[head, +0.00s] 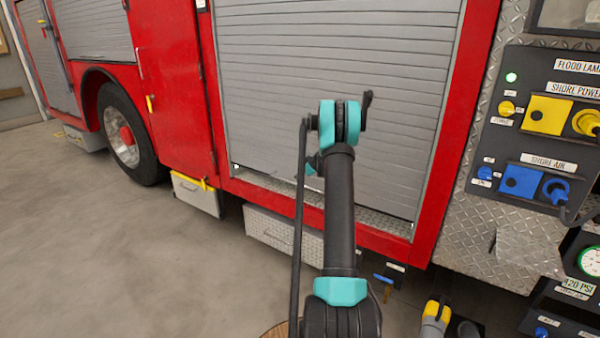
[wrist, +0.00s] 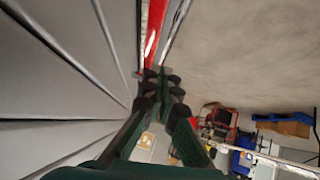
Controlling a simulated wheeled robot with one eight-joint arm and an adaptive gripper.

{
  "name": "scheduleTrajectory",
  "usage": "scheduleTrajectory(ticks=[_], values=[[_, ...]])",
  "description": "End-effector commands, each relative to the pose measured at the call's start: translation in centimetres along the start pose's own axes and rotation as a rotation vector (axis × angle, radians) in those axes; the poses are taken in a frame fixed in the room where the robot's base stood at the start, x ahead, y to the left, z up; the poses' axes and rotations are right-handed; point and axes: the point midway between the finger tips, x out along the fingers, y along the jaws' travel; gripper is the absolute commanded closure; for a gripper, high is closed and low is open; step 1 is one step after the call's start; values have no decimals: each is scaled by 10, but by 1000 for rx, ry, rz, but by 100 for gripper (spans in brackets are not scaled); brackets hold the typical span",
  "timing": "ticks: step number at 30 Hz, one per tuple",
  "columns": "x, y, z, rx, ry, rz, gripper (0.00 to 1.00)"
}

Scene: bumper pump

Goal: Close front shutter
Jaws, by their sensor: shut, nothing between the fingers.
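The front shutter (head: 335,75) is a grey slatted roller door in a red frame on the fire truck. It is down over nearly the whole opening, and its lower edge lies close to the diamond-plate sill (head: 395,224). My arm covers part of that edge, so I cannot tell whether it touches the sill. In the wrist view the shutter's slats (wrist: 60,85) fill the left side. My gripper (wrist: 163,82) is shut and empty, close beside the slats; contact is unclear. In the head view my arm hides the fingers.
A control panel (head: 545,130) with yellow and blue connectors stands to the right. A red door (head: 172,85) and a wheel (head: 125,135) are to the left. A yellow-and-grey tool (head: 435,318) is low at the right. The floor (head: 110,250) at left is clear.

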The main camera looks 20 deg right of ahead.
Motion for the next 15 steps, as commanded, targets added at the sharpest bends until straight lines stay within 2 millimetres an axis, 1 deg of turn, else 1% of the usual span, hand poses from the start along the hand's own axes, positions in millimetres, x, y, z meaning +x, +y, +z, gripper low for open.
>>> scheduleTrajectory(ticks=[3, 6, 15], values=[[8, -1, 7, -1, 0, -1, 100], [11, 0, 10, -1, 0, -1, 100], [11, -1, 11, -1, 0, -1, 100]])
